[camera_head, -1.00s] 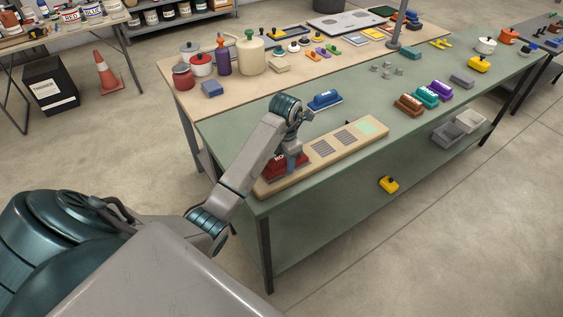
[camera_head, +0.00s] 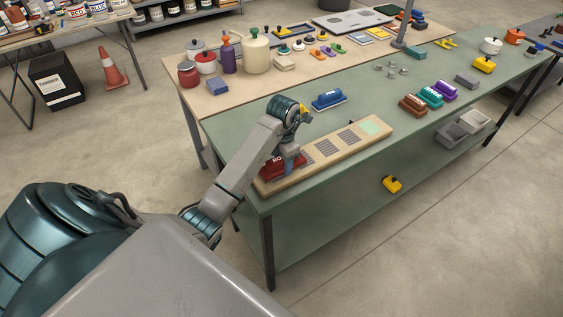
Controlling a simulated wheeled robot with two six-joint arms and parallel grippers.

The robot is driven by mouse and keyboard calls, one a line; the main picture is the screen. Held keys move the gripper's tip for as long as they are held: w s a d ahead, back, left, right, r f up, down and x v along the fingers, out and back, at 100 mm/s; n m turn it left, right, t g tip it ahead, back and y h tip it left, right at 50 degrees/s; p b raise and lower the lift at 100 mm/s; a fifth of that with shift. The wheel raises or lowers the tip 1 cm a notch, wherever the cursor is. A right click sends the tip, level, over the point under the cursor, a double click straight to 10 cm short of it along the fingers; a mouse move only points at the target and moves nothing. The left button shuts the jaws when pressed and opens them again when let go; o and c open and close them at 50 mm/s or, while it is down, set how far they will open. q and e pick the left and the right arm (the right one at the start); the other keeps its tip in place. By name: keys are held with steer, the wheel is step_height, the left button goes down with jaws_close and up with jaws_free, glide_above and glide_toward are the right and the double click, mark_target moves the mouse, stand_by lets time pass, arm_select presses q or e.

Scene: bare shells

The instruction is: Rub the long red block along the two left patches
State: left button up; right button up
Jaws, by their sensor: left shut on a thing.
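The long red block (camera_head: 271,171) sits at the left end of the tan board (camera_head: 330,166) on the green table. My left gripper (camera_head: 291,164) is shut on the red block from above, and its fingers hide part of the block. Two grey striped patches show on the board, one near its middle (camera_head: 326,148) and one to the right of it (camera_head: 348,138). A light green patch (camera_head: 371,127) lies at the board's right end. Whether another patch lies under the block is hidden. My right gripper is not in view.
A blue block (camera_head: 328,100) stands behind the board. Brown (camera_head: 412,104), teal (camera_head: 430,97) and purple (camera_head: 444,90) blocks stand to the right. A yellow block (camera_head: 391,184) lies below on the lower shelf. The green table between the board and these blocks is clear.

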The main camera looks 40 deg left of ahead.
arm_select(q)
steer(key=shift+w+d+b, duration=0.2)
steer(key=shift+w, duration=0.3)
steer(key=shift+w+d+b, duration=0.2)
steer(key=shift+w, duration=0.3)
steer(key=shift+s+a+p, duration=0.25)
steer(key=shift+s+p, duration=0.1)
steer(key=shift+s, duration=0.35)
steer(key=shift+s+a+p, duration=0.25)
steer(key=shift+s+p, duration=0.05)
steer(key=shift+s, duration=0.4)
steer(key=shift+f, duration=0.1)
steer(key=shift+w, duration=0.2)
steer(key=shift+w+d+b, duration=0.15)
steer(key=shift+w+b, duration=0.05)
steer(key=shift+b, duration=0.1)
steer(key=shift+w+d, duration=0.1)
steer(key=shift+w, duration=0.25)
